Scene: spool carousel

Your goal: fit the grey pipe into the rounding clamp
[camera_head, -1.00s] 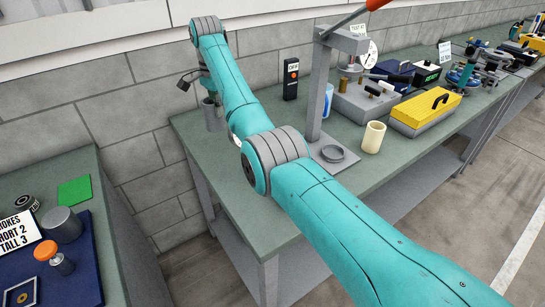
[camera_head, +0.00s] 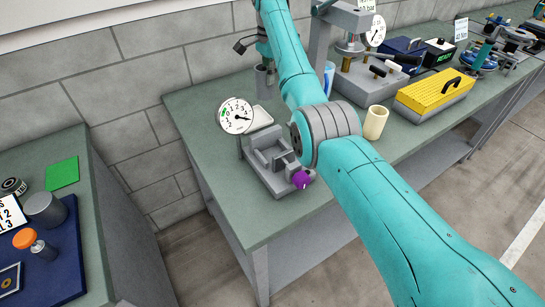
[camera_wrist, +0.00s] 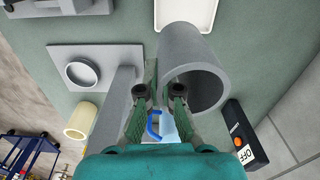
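The rounding clamp (camera_head: 268,163) is a grey vise-like block with a purple knob and a round dial, at the near left end of the bench. In the wrist view, a grey edge of what seems to be this clamp (camera_wrist: 62,7) shows at top left. The grey pipe (camera_head: 264,83) hangs roughly upright under my gripper (camera_head: 264,62), behind the clamp and apart from it. In the wrist view, the thick-walled pipe (camera_wrist: 193,52) sits at my gripper (camera_wrist: 159,93). Its fingers straddle the near left wall, one seemingly inside the bore. The exact contact is hard to see.
A white tray (camera_wrist: 187,14) lies behind the clamp. A grey post (camera_head: 320,45) rises beside my arm. In the wrist view, its base plate (camera_wrist: 120,58) carries a ring. A cream cup (camera_head: 375,122) and yellow box (camera_head: 437,92) stand right.

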